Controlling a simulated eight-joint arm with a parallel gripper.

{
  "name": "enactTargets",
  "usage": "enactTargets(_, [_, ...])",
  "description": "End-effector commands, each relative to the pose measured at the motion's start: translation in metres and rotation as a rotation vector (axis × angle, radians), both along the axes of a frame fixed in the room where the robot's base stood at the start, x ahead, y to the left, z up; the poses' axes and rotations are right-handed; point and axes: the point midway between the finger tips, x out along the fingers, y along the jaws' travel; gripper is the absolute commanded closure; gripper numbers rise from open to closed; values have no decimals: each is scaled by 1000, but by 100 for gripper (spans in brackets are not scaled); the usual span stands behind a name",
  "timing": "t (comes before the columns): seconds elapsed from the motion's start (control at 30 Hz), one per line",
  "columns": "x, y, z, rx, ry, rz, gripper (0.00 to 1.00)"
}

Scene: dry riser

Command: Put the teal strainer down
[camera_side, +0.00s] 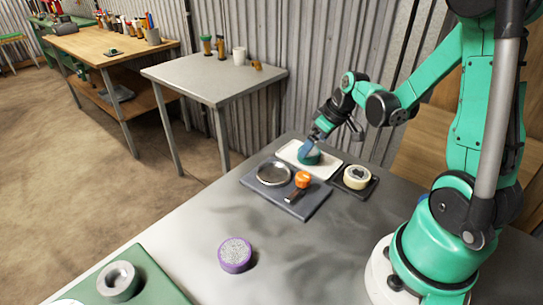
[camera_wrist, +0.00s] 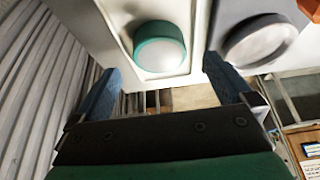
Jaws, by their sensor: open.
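The teal strainer (camera_side: 308,157), round with a teal rim, rests on a white rectangular tray (camera_side: 286,153) at the back of the grey table. In the wrist view the strainer (camera_wrist: 160,45) shows its pale round face and sits inside the tray's raised rim (camera_wrist: 183,75). My gripper (camera_side: 310,147) is right at the strainer in the side view and partly covers it. In the wrist view the two blue fingers of my gripper (camera_wrist: 161,68) are apart, with the strainer ahead of and between their tips. Whether a finger touches it I cannot tell.
A dark grey board (camera_side: 312,202) in front holds a silver round piece (camera_side: 273,174) and an orange-topped tool (camera_side: 302,181). A black tray with a cream ring (camera_side: 357,177) stands right. A purple-rimmed disc (camera_side: 235,255) lies nearer the front. The table's middle is clear.

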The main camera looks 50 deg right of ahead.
Motion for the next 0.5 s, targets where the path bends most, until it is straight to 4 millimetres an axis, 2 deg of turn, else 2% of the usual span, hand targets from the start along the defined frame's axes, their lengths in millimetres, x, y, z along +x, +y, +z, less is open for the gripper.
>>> enactTargets(0.5, [-28,0,68,0,0,-1,0])
